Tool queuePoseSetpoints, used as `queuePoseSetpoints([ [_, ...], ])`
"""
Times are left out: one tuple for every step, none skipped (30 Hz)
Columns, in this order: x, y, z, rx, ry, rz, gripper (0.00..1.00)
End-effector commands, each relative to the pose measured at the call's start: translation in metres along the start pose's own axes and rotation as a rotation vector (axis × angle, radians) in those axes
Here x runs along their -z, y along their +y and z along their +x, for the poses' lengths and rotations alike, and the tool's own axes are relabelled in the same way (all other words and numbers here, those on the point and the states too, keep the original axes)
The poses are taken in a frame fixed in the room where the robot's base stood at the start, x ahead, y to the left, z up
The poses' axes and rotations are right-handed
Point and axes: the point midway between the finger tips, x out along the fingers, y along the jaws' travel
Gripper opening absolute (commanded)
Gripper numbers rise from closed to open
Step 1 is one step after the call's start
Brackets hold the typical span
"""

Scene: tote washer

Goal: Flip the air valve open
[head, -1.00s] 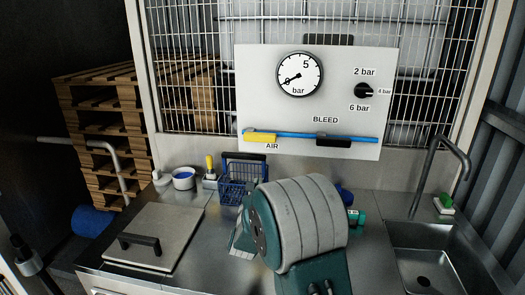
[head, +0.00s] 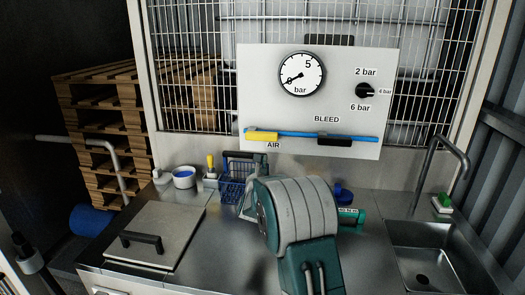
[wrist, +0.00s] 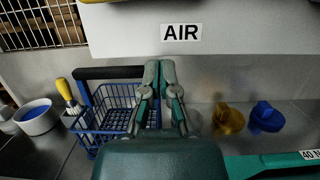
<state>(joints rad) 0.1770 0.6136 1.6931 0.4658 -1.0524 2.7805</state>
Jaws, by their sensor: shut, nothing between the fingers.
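The air valve's yellow lever (head: 262,136) lies flat along the blue pipe (head: 296,134), above the AIR label on the white panel. In the head view my grey and teal wrist hides most of the gripper, which is low over the counter, below the panel.
A black bleed lever (head: 334,141) sits right on the same pipe. A pressure gauge (head: 301,74) reads near zero. A blue basket (wrist: 112,108), white bowl (wrist: 36,117), yellow cap (wrist: 228,117) and blue cap (wrist: 266,117) stand on the counter. A teal tool (head: 352,216) lies right; the sink is beyond.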

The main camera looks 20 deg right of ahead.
Motion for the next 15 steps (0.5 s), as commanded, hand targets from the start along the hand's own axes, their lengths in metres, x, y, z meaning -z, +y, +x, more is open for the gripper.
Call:
queuePoseSetpoints([
  [-0.011, 0.0, 0.002, 0.001, -0.005, 0.002, 0.0],
  [-0.016, -0.001, 0.003, 0.001, -0.004, 0.003, 0.0],
  [-0.022, -0.001, 0.004, 0.001, -0.004, 0.002, 0.0],
  [-0.026, -0.001, 0.005, 0.001, -0.004, 0.002, 0.0],
  [-0.028, -0.001, 0.006, 0.001, -0.003, 0.002, 0.0],
  [-0.032, -0.001, 0.007, 0.001, -0.001, 0.002, 0.0],
  [-0.034, -0.001, 0.007, 0.001, -0.001, 0.002, 0.0],
  [-0.036, 0.0, 0.008, 0.001, -0.001, 0.002, 0.0],
  [-0.038, 0.0, 0.008, 0.001, -0.001, 0.001, 0.0],
  [-0.038, 0.0, 0.008, 0.001, -0.001, 0.001, 0.0],
  [-0.039, 0.0, 0.008, 0.001, -0.001, 0.001, 0.0],
  [-0.039, 0.0, 0.008, 0.001, -0.001, 0.001, 0.0],
  [-0.04, 0.0, 0.008, 0.001, -0.001, 0.001, 0.0],
  [-0.039, 0.0, 0.008, 0.001, -0.001, 0.0, 0.0],
  [-0.039, 0.0, 0.008, 0.001, 0.0, 0.0, 0.0],
])
